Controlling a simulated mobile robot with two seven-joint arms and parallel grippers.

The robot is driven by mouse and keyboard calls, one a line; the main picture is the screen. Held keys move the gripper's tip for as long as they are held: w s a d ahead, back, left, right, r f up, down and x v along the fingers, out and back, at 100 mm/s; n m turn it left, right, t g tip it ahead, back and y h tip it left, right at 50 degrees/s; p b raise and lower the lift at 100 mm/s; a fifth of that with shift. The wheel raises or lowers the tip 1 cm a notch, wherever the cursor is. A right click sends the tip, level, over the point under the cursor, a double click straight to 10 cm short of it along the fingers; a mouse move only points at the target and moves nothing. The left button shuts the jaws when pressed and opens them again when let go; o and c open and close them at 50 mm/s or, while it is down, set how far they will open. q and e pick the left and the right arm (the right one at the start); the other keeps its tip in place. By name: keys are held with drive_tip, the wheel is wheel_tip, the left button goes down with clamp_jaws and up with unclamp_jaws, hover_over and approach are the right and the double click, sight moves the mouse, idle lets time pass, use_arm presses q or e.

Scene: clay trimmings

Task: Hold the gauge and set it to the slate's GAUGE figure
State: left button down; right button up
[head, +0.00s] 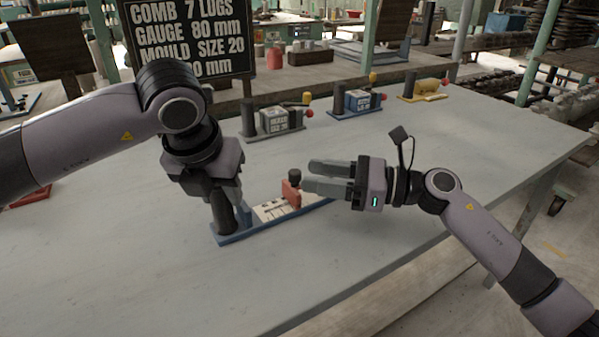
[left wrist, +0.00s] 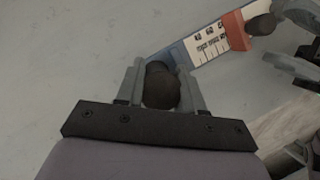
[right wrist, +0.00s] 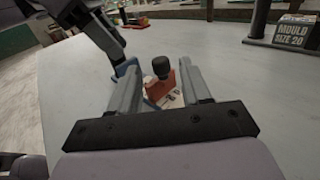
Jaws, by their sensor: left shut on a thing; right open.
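The gauge is a blue bar (head: 232,238) with a white printed scale (head: 270,210), lying on the table. Its red slider (head: 291,195) carries a black knob (head: 294,175) and stands toward the right part of the scale. My left gripper (left wrist: 160,68) is shut on the dark round handle (left wrist: 162,90) at the gauge's left end. My right gripper (head: 307,178) is open, its fingers reaching toward the slider. In the right wrist view the knob (right wrist: 162,67) shows between the spread fingers. The slate (head: 190,40) reads GAUGE 80 mm.
Behind the gauge stand several devices on coloured bases, among them a grey one (head: 274,121) and a blue one (head: 358,101), and a yellow piece (head: 426,86) on a base. A red object (head: 30,196) lies at the left. The table (head: 450,150) is clear at the right.

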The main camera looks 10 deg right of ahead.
drive_tip(key=v, duration=0.7)
drive_tip(key=shift+s+d, duration=0.1)
drive_tip(key=shift+d, duration=0.05)
use_arm(q)
drive_tip(key=c, duration=0.6)
unclamp_jaws()
